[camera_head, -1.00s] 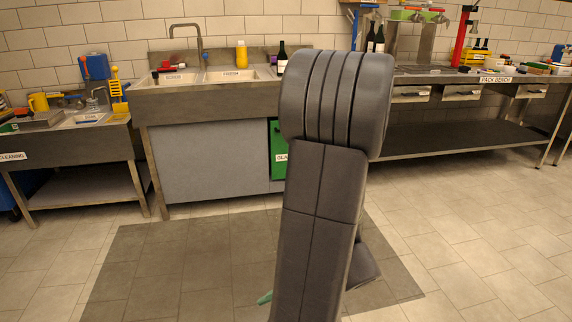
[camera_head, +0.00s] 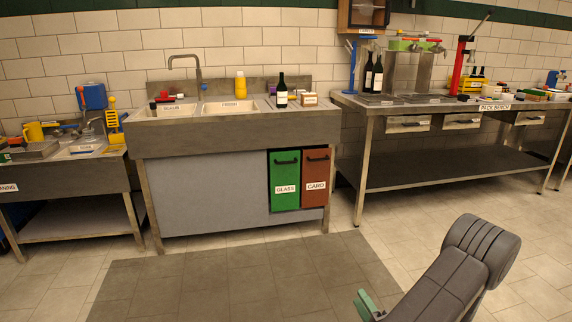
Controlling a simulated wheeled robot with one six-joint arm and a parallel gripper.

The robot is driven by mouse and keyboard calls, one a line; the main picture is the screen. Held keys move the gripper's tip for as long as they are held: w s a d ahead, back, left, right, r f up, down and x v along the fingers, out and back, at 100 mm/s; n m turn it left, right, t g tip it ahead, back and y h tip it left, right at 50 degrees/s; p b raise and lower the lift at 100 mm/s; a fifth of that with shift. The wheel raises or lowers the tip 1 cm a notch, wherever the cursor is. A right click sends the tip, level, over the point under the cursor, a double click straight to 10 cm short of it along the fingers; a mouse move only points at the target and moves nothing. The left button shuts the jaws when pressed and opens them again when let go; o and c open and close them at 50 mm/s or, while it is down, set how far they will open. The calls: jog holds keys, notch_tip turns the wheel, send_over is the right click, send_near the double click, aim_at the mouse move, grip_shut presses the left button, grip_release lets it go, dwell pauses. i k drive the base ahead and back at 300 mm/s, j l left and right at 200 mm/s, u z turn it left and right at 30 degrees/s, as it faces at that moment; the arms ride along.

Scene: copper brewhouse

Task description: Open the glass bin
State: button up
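The glass bin (camera_head: 285,173) is a green front with a black bar handle near its top and a white GLASS label. It sits under the right end of the sink counter and looks closed, about level with the brown CARD bin (camera_head: 316,172) beside it on the right. My gripper (camera_head: 366,303) is at the bottom of the head view, right of centre, where a green finger part shows beside my dark arm. It is well in front of and apart from the bin. Most of the gripper is cut off or hidden, so its opening does not show.
The sink counter (camera_head: 220,138) carries a yellow bottle (camera_head: 240,85), a dark wine bottle (camera_head: 282,93) and a small box. The pack bench (camera_head: 440,110) stands to the right, a cleaning table (camera_head: 70,165) to the left. The floor mat (camera_head: 240,280) before the bins is clear.

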aim_at(284, 163)
jog(key=i+j, duration=0.25)
jog(key=i, duration=0.3)
jog(key=i+j+z, duration=0.1)
jog(key=i+j, duration=0.15)
jog(key=i, duration=0.25)
jog(key=i+j, duration=0.3)
jog(key=i, duration=0.25)
jog(key=i+j+z, duration=0.1)
jog(key=i+j, duration=0.2)
jog(key=i, duration=0.25)
jog(key=i+j, duration=0.35)
jog(key=i, duration=0.15)
jog(key=z, duration=0.05)
